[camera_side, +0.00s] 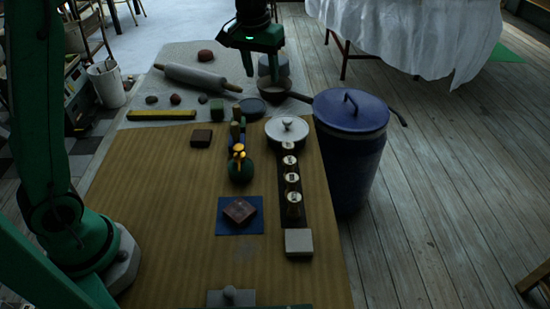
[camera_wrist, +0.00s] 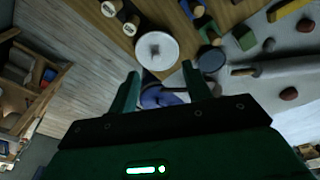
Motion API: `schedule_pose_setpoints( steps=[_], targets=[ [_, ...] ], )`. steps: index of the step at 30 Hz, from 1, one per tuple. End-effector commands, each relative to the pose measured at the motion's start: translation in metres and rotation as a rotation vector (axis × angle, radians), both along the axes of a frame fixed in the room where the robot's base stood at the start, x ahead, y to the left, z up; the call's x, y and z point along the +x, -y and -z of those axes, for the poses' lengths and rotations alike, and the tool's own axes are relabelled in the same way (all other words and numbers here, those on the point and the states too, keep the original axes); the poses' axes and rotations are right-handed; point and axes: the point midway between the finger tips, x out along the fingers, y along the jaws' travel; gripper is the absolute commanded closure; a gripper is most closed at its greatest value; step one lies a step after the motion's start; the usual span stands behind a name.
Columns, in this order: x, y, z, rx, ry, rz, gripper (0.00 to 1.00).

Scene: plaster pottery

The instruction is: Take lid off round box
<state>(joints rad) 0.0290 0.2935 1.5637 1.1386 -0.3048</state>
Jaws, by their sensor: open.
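The round box (camera_side: 291,146) stands on the table near its right edge. Its pale round lid (camera_side: 287,127) with a small knob lies on top. In the wrist view the lid (camera_wrist: 148,62) shows as a pale disc beyond my fingertips, covering most of the box. My gripper (camera_side: 261,64) is at the far end of the table, above and behind the box, and apart from it. In the wrist view my gripper (camera_wrist: 160,72) has its two fingers spread wide with nothing held between them.
A large blue lidded bin (camera_side: 350,150) stands right of the table, close to the box. Several small stamped cylinders (camera_side: 292,182) line up in front of the box. A dark-handled pan (camera_side: 275,87) and a rolling pin (camera_side: 198,77) lie at the back. The table's left front is clear.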

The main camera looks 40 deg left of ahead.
Motion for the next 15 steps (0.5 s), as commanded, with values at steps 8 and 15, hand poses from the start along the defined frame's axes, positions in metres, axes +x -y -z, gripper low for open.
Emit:
schedule_pose_setpoints(
  steps=[8,15],
  targets=[
    [0.049,0.005,0.045,-0.005,-0.073,-0.055,0.51],
    [0.079,0.008,0.084,-0.005,-0.125,-0.097,0.51]
  ],
)
